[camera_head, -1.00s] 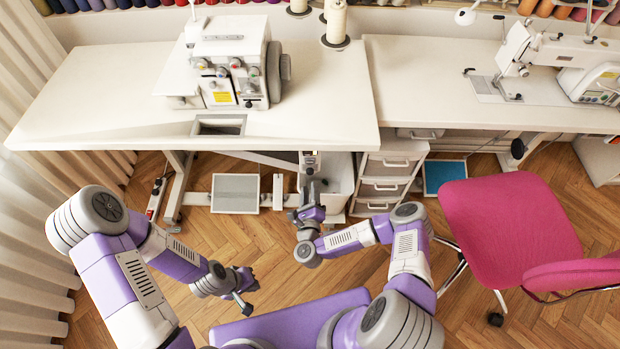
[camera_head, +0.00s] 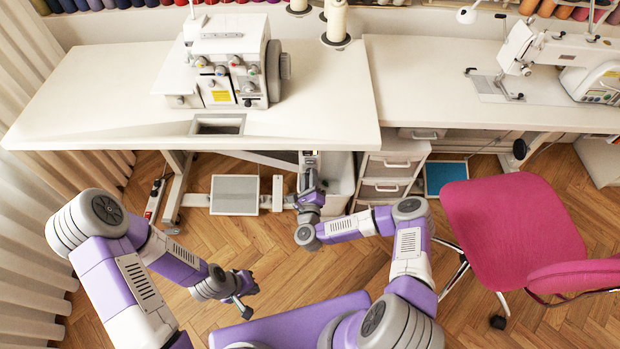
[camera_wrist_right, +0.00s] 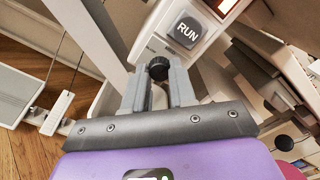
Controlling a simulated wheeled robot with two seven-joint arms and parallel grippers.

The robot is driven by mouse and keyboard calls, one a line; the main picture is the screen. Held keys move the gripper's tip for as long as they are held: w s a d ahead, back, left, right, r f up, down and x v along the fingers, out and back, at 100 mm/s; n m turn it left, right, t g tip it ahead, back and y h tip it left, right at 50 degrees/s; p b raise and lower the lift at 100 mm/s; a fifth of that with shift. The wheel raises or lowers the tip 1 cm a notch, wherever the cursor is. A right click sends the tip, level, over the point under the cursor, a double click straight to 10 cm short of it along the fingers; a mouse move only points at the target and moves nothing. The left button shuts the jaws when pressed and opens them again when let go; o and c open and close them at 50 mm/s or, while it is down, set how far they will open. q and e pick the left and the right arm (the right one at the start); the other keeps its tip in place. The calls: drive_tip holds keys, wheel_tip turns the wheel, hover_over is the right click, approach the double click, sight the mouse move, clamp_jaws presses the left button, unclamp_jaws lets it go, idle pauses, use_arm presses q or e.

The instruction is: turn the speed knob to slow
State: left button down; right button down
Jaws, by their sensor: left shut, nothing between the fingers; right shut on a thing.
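The black speed knob (camera_wrist_right: 158,68) sits on the face of a white control box (camera_wrist_right: 148,50), below a grey RUN button (camera_wrist_right: 187,32). My right gripper (camera_wrist_right: 158,84) is shut on the knob, one grey finger on each side of it. The knob's pointer and any scale marks cannot be made out. In the head view the control box (camera_head: 311,158) hangs under the table's front edge, with my right gripper (camera_head: 311,178) up against it and the knob hidden. My left gripper (camera_head: 243,305) is shut and empty, low over the floor.
The white table (camera_head: 110,110) overhangs the control box and carries a serger (camera_head: 228,60). A drawer unit (camera_head: 388,175) stands right of my right gripper. A foot pedal (camera_head: 234,194) lies under the table. A pink chair (camera_head: 510,225) is at the right.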

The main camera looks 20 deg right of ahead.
drive_tip(key=shift+n+p, duration=2.45)
drive_tip(key=shift+n, duration=2.05)
drive_tip(key=c, duration=1.2)
unclamp_jaws()
drive_tip(key=shift+s, duration=0.1)
drive_tip(key=p+v, duration=0.2)
drive_tip(key=v, duration=0.5)
drive_tip(key=shift+s, duration=0.3)
drive_tip(key=shift+a, duration=0.1)
